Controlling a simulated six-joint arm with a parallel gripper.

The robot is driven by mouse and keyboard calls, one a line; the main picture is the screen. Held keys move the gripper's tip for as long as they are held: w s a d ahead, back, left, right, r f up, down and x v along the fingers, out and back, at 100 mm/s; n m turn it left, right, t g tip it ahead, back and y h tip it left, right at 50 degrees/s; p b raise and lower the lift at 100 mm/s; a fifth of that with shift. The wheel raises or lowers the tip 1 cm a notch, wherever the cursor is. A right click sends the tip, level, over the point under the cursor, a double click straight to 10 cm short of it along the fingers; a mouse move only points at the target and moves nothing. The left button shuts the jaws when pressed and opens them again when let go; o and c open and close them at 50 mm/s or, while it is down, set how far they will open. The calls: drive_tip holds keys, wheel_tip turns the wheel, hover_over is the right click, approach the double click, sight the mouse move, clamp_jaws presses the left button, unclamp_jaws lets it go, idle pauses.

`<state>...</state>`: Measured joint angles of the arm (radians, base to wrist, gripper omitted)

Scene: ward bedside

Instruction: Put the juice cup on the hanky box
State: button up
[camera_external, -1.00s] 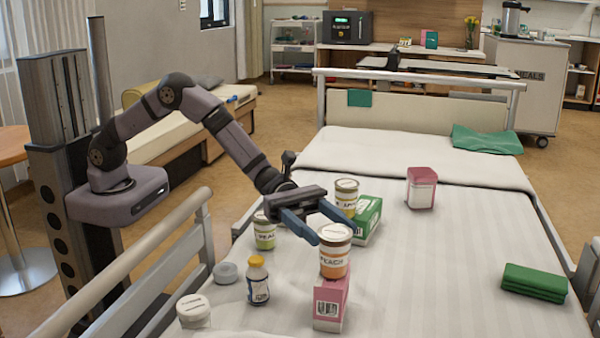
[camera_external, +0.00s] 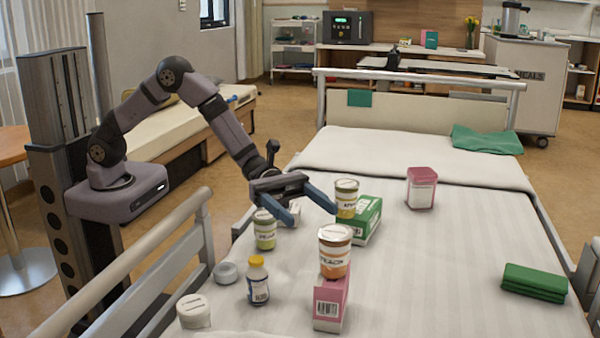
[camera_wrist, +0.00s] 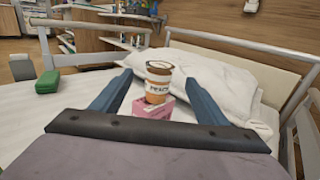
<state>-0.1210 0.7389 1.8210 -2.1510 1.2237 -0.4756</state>
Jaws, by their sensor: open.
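The orange cup (camera_external: 335,252) with a white label reading PEACH and a pale lid stands upright on top of a pink-and-white box (camera_external: 331,303) on the bed. I take these as the juice cup and the hanky box. In the wrist view the cup (camera_wrist: 158,83) shows beyond and between my fingers, on the pink box (camera_wrist: 145,129). My gripper (camera_external: 315,217) is open and empty, behind the cup and apart from it. A second pink-and-white box (camera_external: 421,188) stands farther back on the bed.
A yellow-labelled cup (camera_external: 346,199) stands by a green box (camera_external: 368,222). A green cup (camera_external: 265,229), a yellow-capped bottle (camera_external: 257,283), a white tub (camera_external: 193,312) and a grey lid (camera_external: 227,272) are left. A folded green cloth (camera_external: 535,281) lies right; the bed between is clear.

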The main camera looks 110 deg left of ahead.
drive_tip(key=v, duration=0.4)
drive_tip(key=shift+s+a, duration=0.1)
drive_tip(key=shift+s, duration=0.05)
idle(0.4)
